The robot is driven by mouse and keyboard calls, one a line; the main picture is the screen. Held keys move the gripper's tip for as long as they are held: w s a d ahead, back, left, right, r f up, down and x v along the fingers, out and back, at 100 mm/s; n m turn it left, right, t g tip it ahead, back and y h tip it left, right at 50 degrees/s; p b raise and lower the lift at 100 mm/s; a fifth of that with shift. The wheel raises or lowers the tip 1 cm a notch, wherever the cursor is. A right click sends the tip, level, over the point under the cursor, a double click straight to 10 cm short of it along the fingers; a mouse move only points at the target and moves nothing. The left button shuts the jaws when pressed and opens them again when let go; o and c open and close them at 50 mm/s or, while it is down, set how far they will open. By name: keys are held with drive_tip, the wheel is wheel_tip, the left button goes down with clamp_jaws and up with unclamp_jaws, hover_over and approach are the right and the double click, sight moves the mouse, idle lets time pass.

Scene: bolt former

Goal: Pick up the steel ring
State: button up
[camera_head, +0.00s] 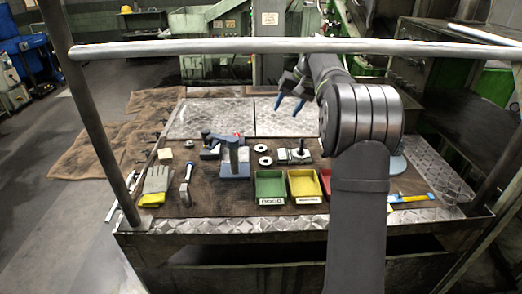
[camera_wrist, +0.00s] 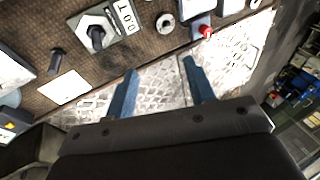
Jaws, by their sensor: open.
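Two small steel rings lie on the brown mat in the head view, one farther back (camera_head: 261,148) and one nearer (camera_head: 265,160). I cannot tell which one the task means. One ring (camera_wrist: 165,22) shows at the top of the wrist view, beyond my fingertips. My gripper (camera_head: 289,104) is open and empty above the back of the table, up and right of the rings in the head view. Its two blue fingers (camera_wrist: 160,66) are spread apart in the wrist view, with metal plate below them and nothing between them.
A blue-grey device (camera_head: 235,165) stands left of the rings. Green (camera_head: 270,186), yellow (camera_head: 304,184) and red trays stand in front. Gloves (camera_head: 156,184) lie at left. A rail (camera_head: 200,50) crosses the head view.

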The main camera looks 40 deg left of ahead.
drive_tip(key=n+t+h, duration=0.1)
drive_tip(key=n+h, duration=0.3)
drive_tip(key=n, duration=0.3)
hover_over(261, 149)
drive_tip(key=d, duration=0.1)
wheel_tip(261, 149, down, 10)
drive_tip(key=r, duration=0.1)
drive_tip(key=f, duration=0.8)
drive_tip(key=shift+s, duration=0.4)
drive_tip(key=shift+c, duration=0.4)
drive_tip(key=c, duration=0.8)
